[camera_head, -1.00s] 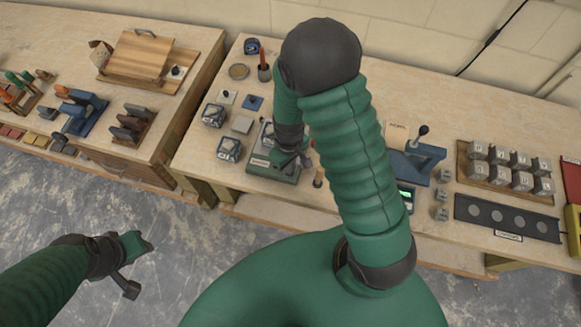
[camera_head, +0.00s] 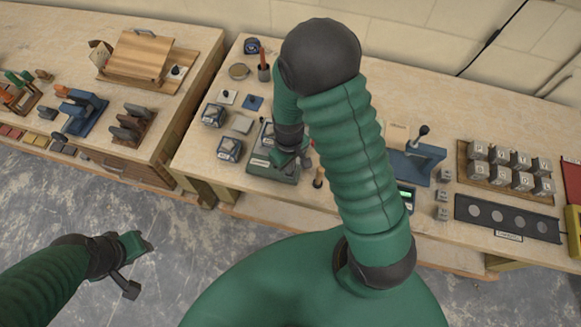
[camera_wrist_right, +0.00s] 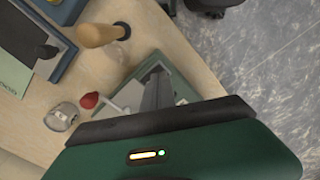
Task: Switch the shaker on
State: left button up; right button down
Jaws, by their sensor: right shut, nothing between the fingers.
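The shaker appears to be the grey-green box with a label (camera_head: 259,162) on the middle bench in the head view. My right arm and gripper cover much of it, and I cannot make out its switch. My right gripper (camera_head: 300,160) is shut and empty, over the box's right part; I cannot tell whether it touches. In the right wrist view, the dark fingers (camera_wrist_right: 157,88) point down at the pale green box (camera_wrist_right: 184,94), which shows on both sides of them. My left gripper (camera_head: 138,262) hangs over the floor at the left, away from the bench; its jaw state is unclear.
A wooden-handled tool (camera_wrist_right: 100,34) and a red-tipped piece (camera_wrist_right: 90,100) are close to my right fingers. A blue lever press (camera_head: 420,160) and a tray of grey blocks (camera_head: 508,165) stand to the right.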

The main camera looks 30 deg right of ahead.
aim_at(284, 179)
jog(key=shift+f+b, duration=0.65)
jog(key=shift+f, duration=0.2)
jog(key=shift+r, duration=0.1)
notch_tip(284, 179, up, 7)
jog(key=p, duration=0.6)
jog(key=shift+p, duration=0.3)
jog(key=shift+b, duration=0.3)
jog(key=s+a+r+m+t+b, duration=0.2)
jog(key=s+a+r+b, duration=0.2)
jog(key=b, duration=0.3)
jog(key=shift+a+r+t, duration=0.15)
jog(key=shift+r+t, duration=0.15)
jog(key=shift+r, duration=0.45)
